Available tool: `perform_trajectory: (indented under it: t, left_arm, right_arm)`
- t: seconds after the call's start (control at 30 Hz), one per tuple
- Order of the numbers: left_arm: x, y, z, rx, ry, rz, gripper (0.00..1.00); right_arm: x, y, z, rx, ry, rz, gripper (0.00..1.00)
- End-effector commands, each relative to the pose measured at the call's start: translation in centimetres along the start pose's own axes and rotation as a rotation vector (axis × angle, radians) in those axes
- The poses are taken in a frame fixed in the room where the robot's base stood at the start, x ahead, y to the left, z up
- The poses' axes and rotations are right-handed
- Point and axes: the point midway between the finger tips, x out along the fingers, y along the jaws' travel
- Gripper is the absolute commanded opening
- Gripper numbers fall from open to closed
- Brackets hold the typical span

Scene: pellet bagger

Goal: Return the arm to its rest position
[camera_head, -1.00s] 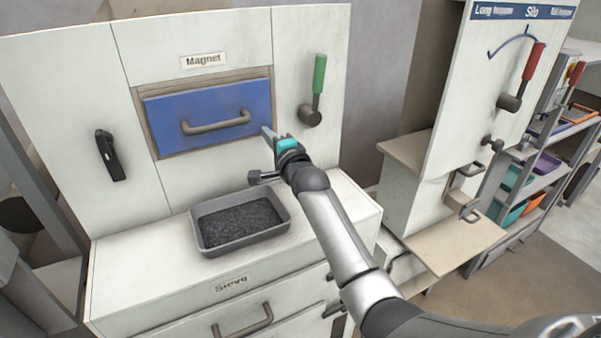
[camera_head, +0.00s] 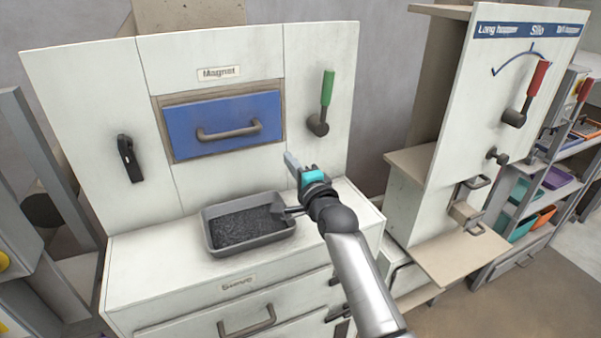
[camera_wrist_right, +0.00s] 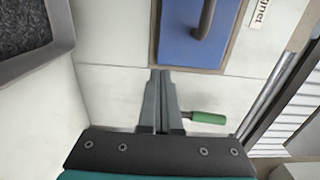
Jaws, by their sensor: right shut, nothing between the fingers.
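My right arm reaches in from the lower right in the head view. Its gripper (camera_head: 291,163) is in front of the machine's white panel, to the right of and a little below the blue drawer. In the right wrist view the two fingers (camera_wrist_right: 160,76) lie together, shut and empty. The blue drawer (camera_wrist_right: 192,35) and the green-handled lever (camera_wrist_right: 207,118) appear beyond them. The gripper seems apart from both. My left gripper is not in view.
A grey tray of dark pellets (camera_head: 208,240) stands on the white counter, left of my right arm. The blue magnet drawer (camera_head: 185,139) is shut. A green lever (camera_head: 327,88) points up. The silo panel (camera_head: 460,110) with a red lever (camera_head: 538,75) stands at the right.

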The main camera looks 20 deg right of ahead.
Motion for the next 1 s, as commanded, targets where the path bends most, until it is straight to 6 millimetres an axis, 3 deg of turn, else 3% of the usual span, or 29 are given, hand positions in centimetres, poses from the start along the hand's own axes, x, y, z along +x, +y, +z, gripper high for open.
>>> perform_trajectory:
  t: [0.03, 0.13, 0.3, 0.63, 0.77, 0.87, 1.0]
  left_arm:
    - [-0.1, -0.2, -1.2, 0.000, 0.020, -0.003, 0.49]
    - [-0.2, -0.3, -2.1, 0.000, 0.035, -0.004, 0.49]
    - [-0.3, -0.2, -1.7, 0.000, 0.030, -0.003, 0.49]
    - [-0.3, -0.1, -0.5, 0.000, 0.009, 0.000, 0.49]
    - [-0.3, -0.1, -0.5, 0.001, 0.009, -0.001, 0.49]
    - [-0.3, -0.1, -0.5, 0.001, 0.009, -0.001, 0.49]
    - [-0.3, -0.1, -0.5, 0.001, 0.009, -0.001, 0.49]
  right_arm:
    - [-0.9, 0.1, 0.0, 0.001, 0.000, 0.001, 0.00]
    - [-2.3, 0.1, 0.0, 0.002, -0.001, 0.002, 0.00]
    - [-4.0, 0.1, 0.0, 0.002, 0.000, 0.002, 0.00]
    - [-5.1, 0.7, 0.3, -0.031, -0.010, 0.025, 0.00]
    - [-7.4, 3.8, 1.9, -0.205, -0.067, 0.147, 0.00]
    - [-11.1, 7.7, 3.6, -0.437, -0.162, 0.302, 0.00]
    - [-18.1, 12.8, 5.4, -0.783, -0.353, 0.523, 0.00]
